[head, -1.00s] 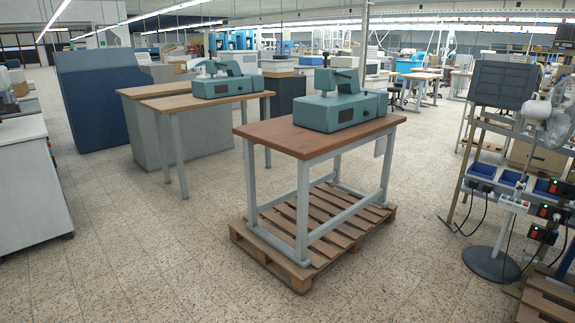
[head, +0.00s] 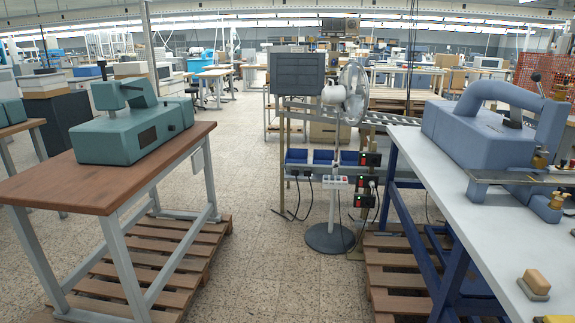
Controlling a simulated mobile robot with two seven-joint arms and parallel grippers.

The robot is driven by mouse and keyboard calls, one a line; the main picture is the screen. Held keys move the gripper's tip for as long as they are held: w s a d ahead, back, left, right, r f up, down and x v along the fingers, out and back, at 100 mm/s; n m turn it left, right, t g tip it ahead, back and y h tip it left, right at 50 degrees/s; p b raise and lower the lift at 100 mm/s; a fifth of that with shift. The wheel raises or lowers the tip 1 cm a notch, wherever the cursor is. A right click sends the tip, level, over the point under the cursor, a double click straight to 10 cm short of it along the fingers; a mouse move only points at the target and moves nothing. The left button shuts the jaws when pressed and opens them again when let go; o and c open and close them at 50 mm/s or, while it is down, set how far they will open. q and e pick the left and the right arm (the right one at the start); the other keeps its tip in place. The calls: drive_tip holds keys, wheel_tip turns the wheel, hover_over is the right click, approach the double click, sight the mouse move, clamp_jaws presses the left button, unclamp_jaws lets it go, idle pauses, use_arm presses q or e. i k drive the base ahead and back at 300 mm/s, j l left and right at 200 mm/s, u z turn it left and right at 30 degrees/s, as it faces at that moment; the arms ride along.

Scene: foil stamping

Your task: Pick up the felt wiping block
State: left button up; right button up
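Neither of my grippers is in view.
A blue-grey stamping machine (head: 490,135) with brass parts stands on the white table. A green machine (head: 130,135) stands on a brown-topped table (head: 60,185) at left. Pallets (head: 165,250) lie under both tables. Speckled floor (head: 270,265) is clear between them. A fan (head: 353,90) stands behind.

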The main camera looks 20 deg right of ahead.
sight(537, 288)
drive_tip(key=i+z, duration=0.25)
drive_tip(key=z, duration=0.25)
drive_tip(key=i+z, duration=0.25)
drive_tip(key=z, duration=0.25)
drive_tip(key=i+j+z, duration=0.2)
drive_tip(key=z, duration=0.3)
